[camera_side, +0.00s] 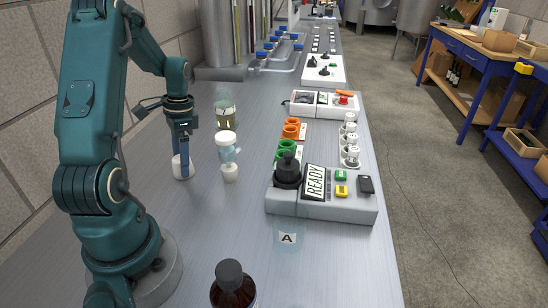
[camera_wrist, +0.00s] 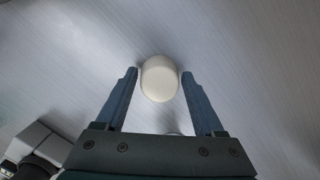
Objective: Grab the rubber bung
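The rubber bung, a rounded off-white piece, stands on the grey metal bench. In the wrist view the bung (camera_wrist: 160,80) lies between the tips of my two blue fingers, with what look like narrow gaps at both sides. My gripper (camera_wrist: 160,74) is open around it. In the side view my gripper (camera_side: 183,152) points down at the bench left of centre, and the bung (camera_side: 178,169) shows low behind a finger that partly covers it. Whether a finger touches it is hard to tell.
A pale clear-and-white vessel (camera_side: 228,152) stands just right of my gripper, with a greenish glass bottle (camera_side: 225,108) behind. A control box marked READY (camera_side: 320,205) is further right. A brown bottle (camera_side: 232,290) stands at the front. Bare bench lies between them.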

